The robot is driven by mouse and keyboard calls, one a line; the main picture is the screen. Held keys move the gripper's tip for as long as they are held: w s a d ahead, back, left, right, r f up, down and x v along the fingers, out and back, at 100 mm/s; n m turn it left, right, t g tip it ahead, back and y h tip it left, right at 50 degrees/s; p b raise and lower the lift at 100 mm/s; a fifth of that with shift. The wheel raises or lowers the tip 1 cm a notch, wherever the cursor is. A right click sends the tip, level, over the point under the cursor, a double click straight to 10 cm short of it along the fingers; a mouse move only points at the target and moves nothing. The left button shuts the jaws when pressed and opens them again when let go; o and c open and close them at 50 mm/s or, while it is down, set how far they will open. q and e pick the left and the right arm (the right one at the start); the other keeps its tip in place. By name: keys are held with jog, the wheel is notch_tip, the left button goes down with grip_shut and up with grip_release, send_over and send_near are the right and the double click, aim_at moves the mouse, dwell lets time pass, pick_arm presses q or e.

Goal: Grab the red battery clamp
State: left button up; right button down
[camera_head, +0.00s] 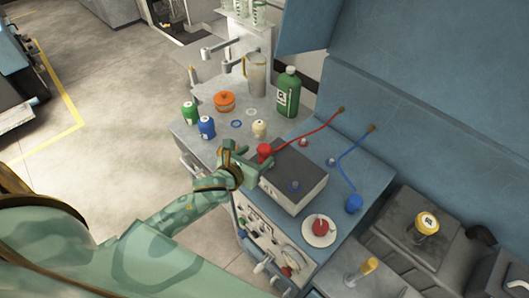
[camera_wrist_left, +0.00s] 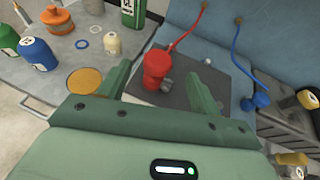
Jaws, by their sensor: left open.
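The red battery clamp (camera_head: 264,152) stands on the corner of a grey box-shaped battery (camera_head: 305,201), with a red cable (camera_head: 312,134) running from it to the blue back panel. My left gripper (camera_head: 236,162) is beside the clamp, at its left in the head view. In the left wrist view the red clamp (camera_wrist_left: 156,70) stands between and beyond the two open green fingers (camera_wrist_left: 160,88). The fingers appear apart from it. A blue clamp (camera_head: 354,203) on a blue cable lies to the right of the battery. My right gripper is not in view.
A green bottle (camera_head: 288,92), an orange pot (camera_head: 224,101), a metal jug (camera_head: 255,75), a small green bottle (camera_head: 189,112), a blue bottle (camera_head: 206,127) and a cream bottle (camera_head: 259,129) stand behind the gripper. A white plate with a red item (camera_head: 320,229) lies in front of the battery.

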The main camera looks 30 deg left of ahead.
aim_at(263, 148)
pick_arm(q)
jog(key=x, duration=0.6)
jog(key=shift+a+r, duration=0.1)
jog(key=shift+r, duration=0.1)
jog(key=c, duration=1.1)
